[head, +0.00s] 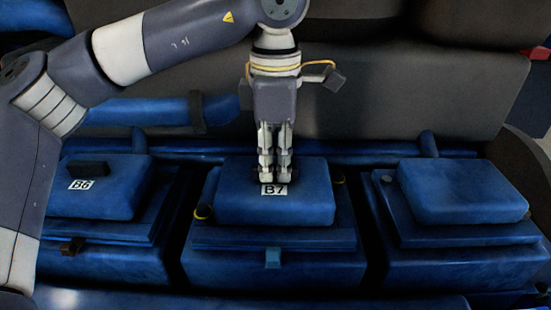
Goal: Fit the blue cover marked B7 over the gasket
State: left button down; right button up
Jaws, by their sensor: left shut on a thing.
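The blue cover marked B7 (308,207) sits over the middle blue housing, above its stepped base (215,238). It looks level; I cannot tell whether it rests fully on the base. My left gripper (274,180) points straight down at the cover's top, behind the B7 label, and is shut on the cover's handle, which the fingers mostly hide. The gasket is not visible under the cover. Small yellow rings show at the cover's left (203,212) and right sides. My right gripper is not in view.
The cover marked B6 (118,200) with a dark handle sits on the left housing. An unmarked blue cover (462,190) sits on the right housing. Blue pipes (150,110) and a dark grey engine wall (430,95) stand behind. Dark gaps separate the housings.

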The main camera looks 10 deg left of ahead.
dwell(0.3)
pick_arm(q)
jog(key=c, duration=1.5)
grip_release()
notch_tip(320, 180, up, 12)
jog(key=shift+s+r, duration=0.1)
